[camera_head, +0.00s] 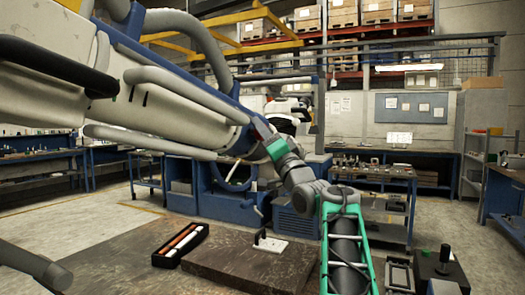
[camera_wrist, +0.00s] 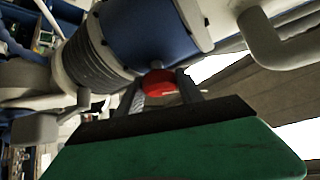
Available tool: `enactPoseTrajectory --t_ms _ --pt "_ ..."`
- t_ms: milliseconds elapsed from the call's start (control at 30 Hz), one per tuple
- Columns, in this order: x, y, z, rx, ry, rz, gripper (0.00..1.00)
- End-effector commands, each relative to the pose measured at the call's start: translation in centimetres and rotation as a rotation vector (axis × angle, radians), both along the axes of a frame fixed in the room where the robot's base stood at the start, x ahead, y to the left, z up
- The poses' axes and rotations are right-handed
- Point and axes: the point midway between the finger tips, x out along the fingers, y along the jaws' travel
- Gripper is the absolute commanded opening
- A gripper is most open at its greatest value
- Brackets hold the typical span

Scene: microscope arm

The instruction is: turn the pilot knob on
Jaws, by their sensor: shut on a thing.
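The large white and blue microscope arm (camera_head: 165,85) reaches in from the left in the head view. In the wrist view a red pilot knob (camera_wrist: 158,81) sits on a short grey stem below its blue and white housing (camera_wrist: 150,35). My gripper (camera_wrist: 161,87) is shut on the red knob, with one dark finger on each side of it. In the head view my gripper (camera_head: 263,131) is at the end of the microscope arm, small and partly lost against it. The knob's far side is hidden, and its turned position cannot be told.
Grey handle bars (camera_head: 150,141) run along the microscope arm, close to my gripper; another bar (camera_wrist: 275,35) shows in the wrist view. Blue workbenches line the back.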

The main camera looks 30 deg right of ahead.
Motion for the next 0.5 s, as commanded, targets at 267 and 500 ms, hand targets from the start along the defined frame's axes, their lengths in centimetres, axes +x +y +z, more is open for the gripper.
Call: enactPoseTrajectory --t_ms 267,500 --pt "0.1 -0.3 -0.5 -0.223 -0.13 0.001 0.03" --pt "0.2 -0.3 0.1 -0.419 -0.244 0.001 0.03"
